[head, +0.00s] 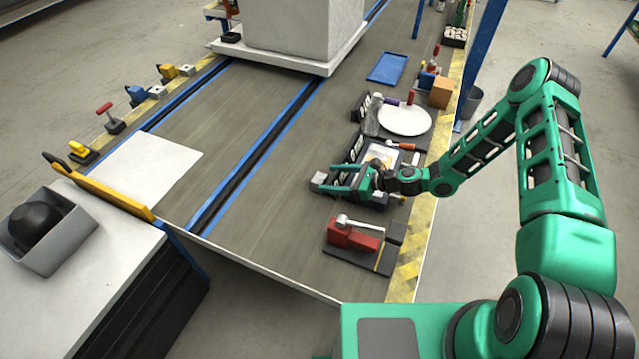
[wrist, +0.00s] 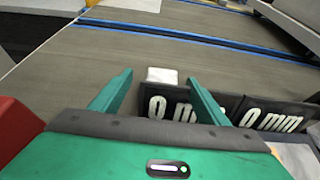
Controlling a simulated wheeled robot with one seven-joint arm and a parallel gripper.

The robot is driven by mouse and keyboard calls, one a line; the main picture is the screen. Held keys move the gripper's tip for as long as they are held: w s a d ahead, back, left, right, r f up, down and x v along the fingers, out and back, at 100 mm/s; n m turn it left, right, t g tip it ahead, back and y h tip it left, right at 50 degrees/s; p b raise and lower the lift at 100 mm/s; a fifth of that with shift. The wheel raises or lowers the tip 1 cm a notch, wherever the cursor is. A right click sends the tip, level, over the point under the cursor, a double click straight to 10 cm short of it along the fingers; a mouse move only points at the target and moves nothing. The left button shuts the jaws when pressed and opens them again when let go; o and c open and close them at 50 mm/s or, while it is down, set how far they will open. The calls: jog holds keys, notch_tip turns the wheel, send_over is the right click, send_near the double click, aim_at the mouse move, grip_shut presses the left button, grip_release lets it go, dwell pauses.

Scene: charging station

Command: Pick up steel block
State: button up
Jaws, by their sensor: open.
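The steel block (head: 319,180) is a small pale grey block on the grey table top, just beyond my fingertips in the head view. In the wrist view the steel block (wrist: 162,75) shows as a light block centred between the fingertips, behind a black "0 mm" plate (wrist: 172,108). My gripper (head: 337,186) is low over the table and points left at the block. In the wrist view the fingers of my gripper (wrist: 159,80) are open, with nothing held between them. Whether the fingertips reach around the block's sides is hard to tell.
A second "0 mm" plate (wrist: 272,116) stands to the right in the wrist view. A red clamp (head: 350,236) on a dark base lies in front of my gripper. A white plate (head: 404,120) and a blue tray (head: 388,67) lie farther back. The table left of the block is clear.

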aim_at(318, 177)
jog(key=x, duration=0.4)
jog(key=shift+w+a+f, duration=0.15)
jog(key=shift+w+f, duration=0.15)
jog(key=shift+w, duration=0.1)
jog(key=shift+c, duration=0.4)
jog(key=c, duration=1.5)
